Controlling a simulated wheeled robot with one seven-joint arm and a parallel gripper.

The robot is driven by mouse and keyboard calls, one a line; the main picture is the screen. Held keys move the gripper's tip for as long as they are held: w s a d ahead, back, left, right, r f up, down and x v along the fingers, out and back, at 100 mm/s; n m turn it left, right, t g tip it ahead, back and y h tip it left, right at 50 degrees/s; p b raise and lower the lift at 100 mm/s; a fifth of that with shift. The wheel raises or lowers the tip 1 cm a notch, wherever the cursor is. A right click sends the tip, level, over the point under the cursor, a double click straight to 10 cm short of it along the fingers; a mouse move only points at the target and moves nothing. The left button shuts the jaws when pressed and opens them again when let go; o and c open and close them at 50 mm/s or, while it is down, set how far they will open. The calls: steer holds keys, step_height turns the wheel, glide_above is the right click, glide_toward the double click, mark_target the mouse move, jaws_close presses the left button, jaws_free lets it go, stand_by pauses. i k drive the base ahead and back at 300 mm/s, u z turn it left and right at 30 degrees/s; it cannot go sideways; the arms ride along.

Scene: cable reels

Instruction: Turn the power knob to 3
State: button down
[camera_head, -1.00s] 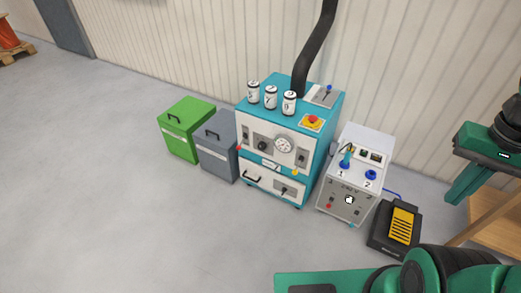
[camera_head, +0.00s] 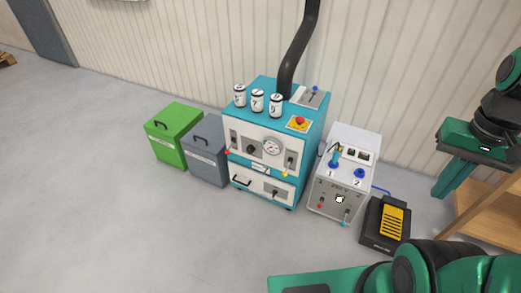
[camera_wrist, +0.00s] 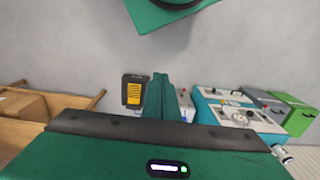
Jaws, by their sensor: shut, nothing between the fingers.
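The grey power unit (camera_head: 335,185) stands on the floor right of the teal machine. Its front has a small white round knob (camera_head: 339,199) with a dark surround; its setting is too small to read. The teal machine (camera_head: 318,125) also has a black knob (camera_head: 251,149) on its front panel. I cannot tell for certain which is the power knob. My gripper (camera_head: 441,192) is shut and empty, pointing down in the air to the right of the power unit, apart from it. In the wrist view its closed fingers (camera_wrist: 160,95) partly hide the grey unit.
A black stand with a yellow pad (camera_head: 392,221) lies right of the power unit. A wooden table (camera_head: 490,205) is at the right edge. Grey (camera_head: 207,165) and green (camera_head: 175,140) bins stand left of the machine.

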mark_target(250, 149)
steer(key=k, duration=1)
steer(key=z, duration=0.4)
steer(key=i, duration=1.3)
steer(key=u, duration=0.55)
steer(key=i, duration=0.85)
steer(key=u, duration=0.05)
